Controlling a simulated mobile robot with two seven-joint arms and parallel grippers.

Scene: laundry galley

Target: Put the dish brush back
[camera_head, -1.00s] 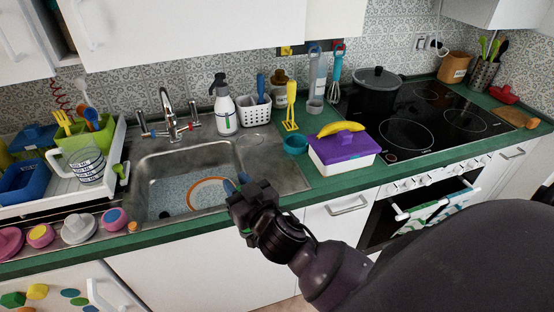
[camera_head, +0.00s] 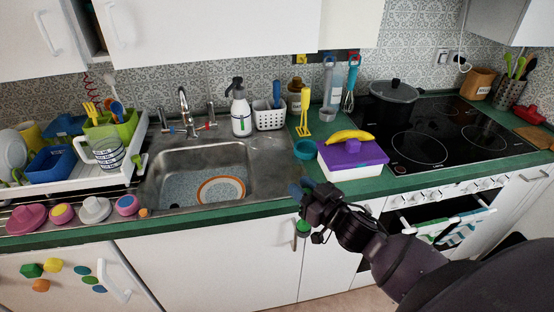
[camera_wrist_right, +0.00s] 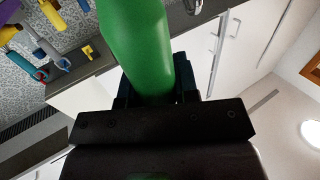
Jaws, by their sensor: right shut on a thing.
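My right gripper (camera_head: 306,196) is in front of the counter edge, to the right of the sink. It is shut on a green object, which I take to be the dish brush (camera_head: 303,226). Its thick green handle fills the upper middle of the right wrist view (camera_wrist_right: 138,45). I cannot make out its bristle end. A white holed caddy (camera_head: 270,119) stands behind the sink with a blue-handled tool in it, away from the gripper. My left gripper is not in view.
The sink (camera_head: 165,193) holds an orange-rimmed plate (camera_head: 221,190). A purple-lidded box (camera_head: 352,154) with a banana (camera_head: 349,135) and a teal bowl (camera_head: 306,149) stand right of it. A soap bottle (camera_head: 240,112) is beside the caddy. A dish rack (camera_head: 70,185) is at left.

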